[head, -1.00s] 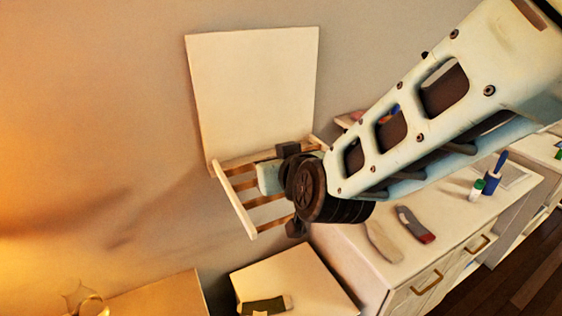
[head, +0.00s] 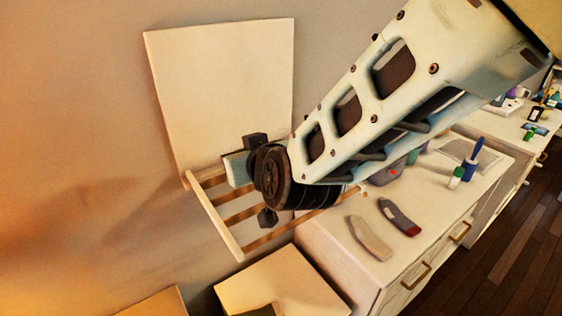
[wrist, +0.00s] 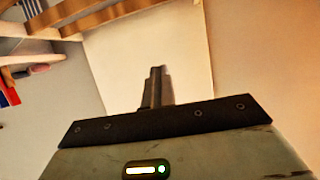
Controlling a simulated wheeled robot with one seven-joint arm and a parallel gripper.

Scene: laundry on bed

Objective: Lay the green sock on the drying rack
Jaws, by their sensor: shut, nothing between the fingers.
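The drying rack (head: 213,217) is a wooden slatted frame standing out from the wall below a pale panel. Its slats (wrist: 120,12) also cross the top of the wrist view. A dark green piece (head: 260,311), perhaps the green sock, is cut off by the bottom edge of the head view, on a low pale surface. My gripper (wrist: 155,70) is shut and empty in the wrist view, pointing toward a pale panel. In the head view my wrist is over the rack and the fingertips cannot be made out. No sock is visible on the rack's exposed slats.
A beige sock (head: 369,238) and a grey sock with a red end (head: 400,217) lie on the white dresser (head: 335,248). Bottles (head: 472,165) stand farther right. The pale panel (head: 220,95) rises behind the rack. Bare wall is at left.

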